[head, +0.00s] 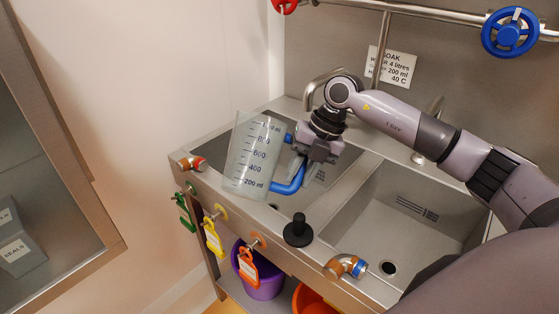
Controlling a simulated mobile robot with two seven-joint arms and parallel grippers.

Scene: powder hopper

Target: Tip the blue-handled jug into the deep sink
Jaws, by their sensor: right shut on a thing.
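The clear jug (252,158) with dark volume marks and a blue handle (291,184) is in the middle of the head view. My right gripper (303,154) is shut on the blue handle. The jug leans a little, with its mouth up, and is in front of the left sink basin (342,188). I cannot tell its exact height or whether anything is in it. A second basin (425,210) with a dark drain hole is on the right, partly behind my right arm. The frame does not show clearly which basin is the deep one. My left gripper is not in view.
A black plunger-like knob (298,232) stands on the front rim. Orange-brown fittings (346,266) sit along that rim. Green, yellow and orange tags hang on the front. A purple bucket (262,283) is below. A tap (320,84) and a soak sign (391,68) are behind.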

